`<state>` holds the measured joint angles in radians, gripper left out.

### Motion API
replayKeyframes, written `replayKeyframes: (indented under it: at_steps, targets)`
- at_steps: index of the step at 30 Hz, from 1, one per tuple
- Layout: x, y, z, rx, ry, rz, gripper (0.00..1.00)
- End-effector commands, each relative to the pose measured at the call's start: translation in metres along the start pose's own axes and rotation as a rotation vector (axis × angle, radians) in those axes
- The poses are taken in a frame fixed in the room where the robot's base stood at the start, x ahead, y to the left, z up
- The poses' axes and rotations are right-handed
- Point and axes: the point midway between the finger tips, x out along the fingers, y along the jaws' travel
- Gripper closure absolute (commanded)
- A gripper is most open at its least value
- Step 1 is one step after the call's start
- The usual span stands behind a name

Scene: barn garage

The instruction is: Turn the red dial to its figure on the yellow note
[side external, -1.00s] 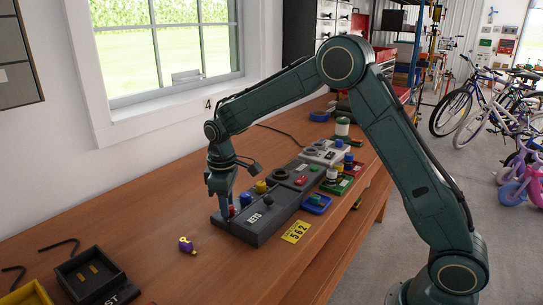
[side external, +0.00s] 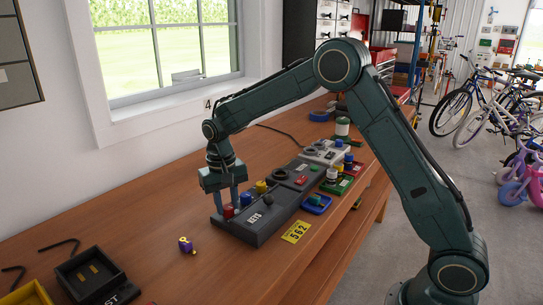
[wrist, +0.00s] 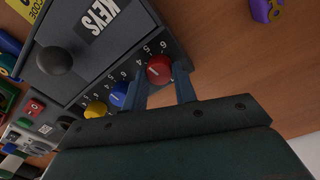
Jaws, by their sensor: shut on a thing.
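The red dial (side external: 228,212) is at the near left end of a dark grey box marked KEYS (side external: 262,220). My gripper (side external: 224,203) points down over it, one finger on each side. In the wrist view the red dial (wrist: 159,70) sits between the two fingertips (wrist: 161,76), which are shut on it. A white line on its top points toward the upper left, near small printed figures; the exact figure is unclear. A blue dial (wrist: 119,95) and a yellow dial (wrist: 95,109) stand in the same row. The yellow note (side external: 296,231) lies on the bench and seems to read 562.
A purple and yellow object (side external: 187,245) lies on the bare bench left of the box. A black tray (side external: 91,273) is at the front left. A blue tray (side external: 316,204) and other panels crowd the box's right and far sides.

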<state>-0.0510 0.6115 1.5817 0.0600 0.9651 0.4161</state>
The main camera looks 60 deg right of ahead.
Motion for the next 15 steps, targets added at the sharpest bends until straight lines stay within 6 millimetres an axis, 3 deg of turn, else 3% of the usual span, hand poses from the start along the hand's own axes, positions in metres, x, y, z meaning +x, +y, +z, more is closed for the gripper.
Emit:
replayKeyframes:
  at_steps: [15]
  targets:
    - [-0.0014, 0.0003, -0.0009, 0.178, -0.004, -0.002, 0.95]
